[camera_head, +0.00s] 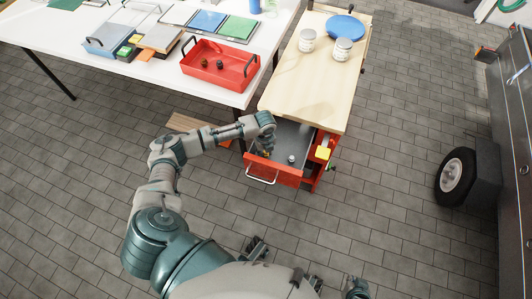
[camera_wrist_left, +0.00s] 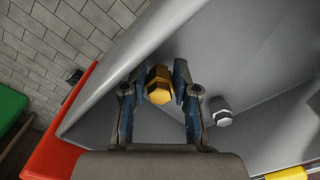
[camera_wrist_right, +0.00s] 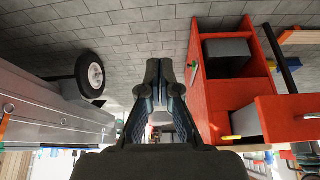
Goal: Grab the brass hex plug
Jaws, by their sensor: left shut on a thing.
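The brass hex plug (camera_wrist_left: 158,86) shows in the left wrist view between the fingers of my left gripper (camera_wrist_left: 160,78). The gripper is shut on it, inside the open grey-lined drawer (camera_head: 288,140). In the head view my left gripper (camera_head: 268,148) reaches down into the drawer's left side, and its hand hides most of the plug. My right gripper (camera_wrist_right: 160,75) has its fingertips together with nothing seen between them, above the floor in the right wrist view.
A silver hex plug (camera_wrist_left: 221,112) lies in the drawer, right of the brass one; it also shows in the head view (camera_head: 291,158). The red drawer front (camera_head: 275,173) has a handle. Above stands the wooden bench (camera_head: 305,85) with two cans and a blue disc. A red tray (camera_head: 220,68) sits on the white table.

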